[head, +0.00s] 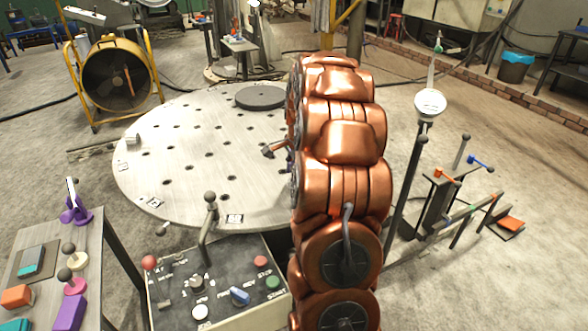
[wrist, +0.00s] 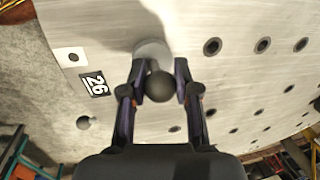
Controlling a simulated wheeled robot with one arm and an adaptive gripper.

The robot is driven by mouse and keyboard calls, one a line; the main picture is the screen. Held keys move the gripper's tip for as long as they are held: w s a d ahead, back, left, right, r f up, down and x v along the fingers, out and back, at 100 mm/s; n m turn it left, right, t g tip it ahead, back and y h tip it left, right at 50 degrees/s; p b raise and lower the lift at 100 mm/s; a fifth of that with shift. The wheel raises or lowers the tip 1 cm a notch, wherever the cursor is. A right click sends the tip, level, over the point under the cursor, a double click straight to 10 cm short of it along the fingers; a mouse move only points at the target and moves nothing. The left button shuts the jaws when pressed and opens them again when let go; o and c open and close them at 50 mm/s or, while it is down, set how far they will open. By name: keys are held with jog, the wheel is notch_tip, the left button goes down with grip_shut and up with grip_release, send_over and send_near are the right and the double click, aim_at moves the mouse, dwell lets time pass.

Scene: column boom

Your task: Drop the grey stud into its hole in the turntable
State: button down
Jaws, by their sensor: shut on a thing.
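The grey stud shows in the wrist view as a dark ball knob (wrist: 160,88) with a pale grey round base (wrist: 152,50) beyond it. My gripper (wrist: 160,66) is shut on it, one finger on each side of the knob. The stud is over the turntable (wrist: 225,85), near its edge; whether its base touches the plate I cannot tell. Its lower end is hidden. The turntable also fills the middle of the head view (head: 185,140), with many dark holes. One hole (wrist: 212,46) lies right of the stud. In the head view my copper arm hides the gripper and stud.
A "26" label (wrist: 95,84) lies left of the stud. A dark disc (head: 260,97) lies at the turntable's far side. A control box (head: 215,285) with a lever stands at the near edge. A side table (head: 85,255) with coloured pieces is left; posts stand right.

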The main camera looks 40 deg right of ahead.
jog(key=shift+f, duration=0.85)
jog(key=c, duration=1.1)
grip_release()
jog(key=shift+c, duration=0.2)
jog(key=shift+r, duration=0.1)
jog(key=shift+r+p, duration=0.75)
jog(key=shift+r, duration=2.95)
jog(key=o, duration=0.6)
